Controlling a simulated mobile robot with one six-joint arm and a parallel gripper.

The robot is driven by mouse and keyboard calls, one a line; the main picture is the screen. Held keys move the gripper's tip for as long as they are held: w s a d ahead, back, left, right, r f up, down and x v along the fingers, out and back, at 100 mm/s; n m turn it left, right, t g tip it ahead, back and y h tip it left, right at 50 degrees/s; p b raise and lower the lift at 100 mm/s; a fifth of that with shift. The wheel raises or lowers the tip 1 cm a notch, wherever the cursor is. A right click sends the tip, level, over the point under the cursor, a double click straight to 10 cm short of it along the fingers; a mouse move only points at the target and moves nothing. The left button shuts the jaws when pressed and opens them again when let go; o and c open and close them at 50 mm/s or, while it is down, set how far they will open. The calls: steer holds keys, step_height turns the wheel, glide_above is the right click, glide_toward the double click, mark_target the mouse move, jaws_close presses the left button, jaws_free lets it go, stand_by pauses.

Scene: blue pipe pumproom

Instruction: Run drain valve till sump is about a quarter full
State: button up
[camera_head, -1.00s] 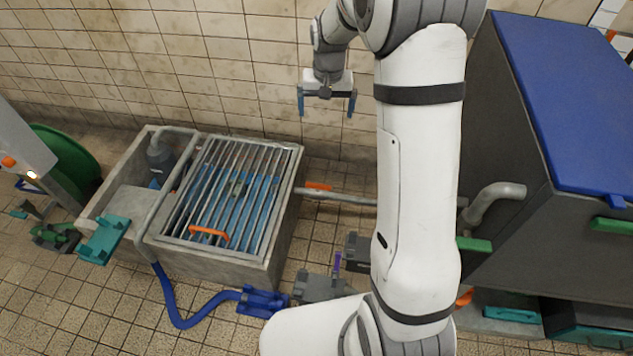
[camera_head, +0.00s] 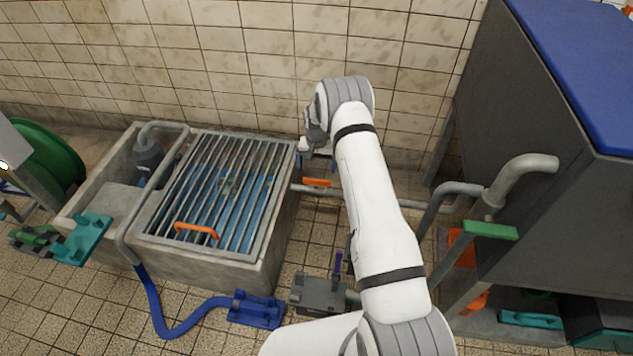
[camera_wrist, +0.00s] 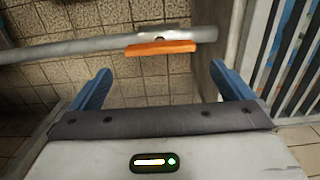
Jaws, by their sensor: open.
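The orange valve handle (camera_head: 317,182) sits on the grey drain pipe (camera_head: 372,197) that runs from the sump to the right. In the wrist view the handle (camera_wrist: 160,48) lies along the pipe (camera_wrist: 70,50). The sump (camera_head: 268,270) is a concrete basin with a metal grate on top. Blue water (camera_head: 212,207) shows between the bars; its depth cannot be read. My gripper (camera_wrist: 160,76) is open and empty, its blue fingers pointing toward the handle, which appears between and beyond them, apart from both. In the head view my arm partly hides the gripper.
An orange grip (camera_head: 197,230) lies on the grate. A dark tank (camera_head: 560,220) with a blue lid stands at right; a green handle (camera_head: 490,230) is on its bent pipe. A grey box (camera_head: 318,294) with a purple lever and a blue hose (camera_head: 180,325) lie on the floor.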

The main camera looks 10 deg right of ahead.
mark_target(317, 180)
step_height(317, 180, down, 7)
steer(key=shift+f+b, duration=0.2)
steer(key=shift+b, duration=0.8)
steer(key=c, duration=0.6)
